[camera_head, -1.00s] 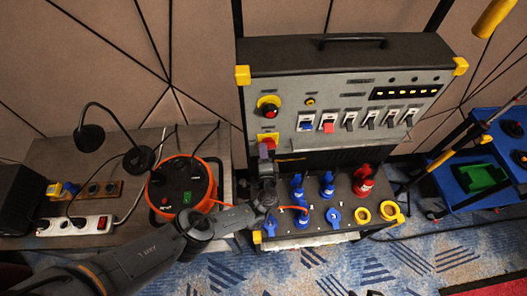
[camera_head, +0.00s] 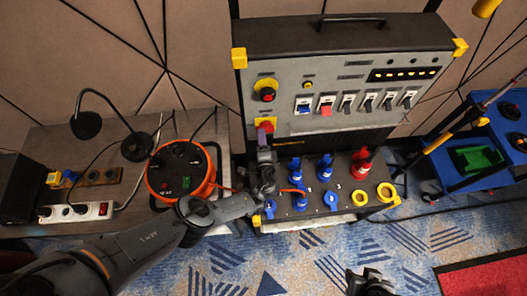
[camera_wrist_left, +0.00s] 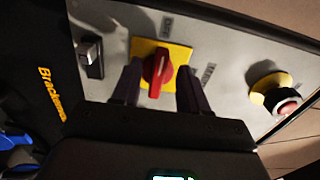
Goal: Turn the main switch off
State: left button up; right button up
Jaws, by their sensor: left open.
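The main switch is a red rotary knob (camera_wrist_left: 157,72) on a yellow square plate (camera_wrist_left: 178,55) on the grey panel, seen in the left wrist view. In the head view the plate (camera_head: 273,122) shows at the panel's lower left, and the knob is mostly hidden by my gripper. My left gripper (camera_head: 265,137) is in front of it. In the left wrist view my left gripper (camera_wrist_left: 158,88) is open, with one dark finger on each side of the knob; I cannot tell whether they touch it. My right gripper (camera_head: 368,277) is at the bottom of the head view, away from the panel.
A red emergency button (camera_head: 267,94) sits above the switch. Several rocker switches (camera_head: 347,102) are to the right. Blue and red sockets (camera_head: 325,168) stand on the ledge below. An orange cable reel (camera_head: 181,174) is on the table to the left.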

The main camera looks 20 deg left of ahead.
pick_arm(q)
jog(key=p+v, duration=0.1)
jog(key=v, duration=0.8)
jog(key=shift+p, duration=0.4)
jog(key=shift+s, duration=0.15)
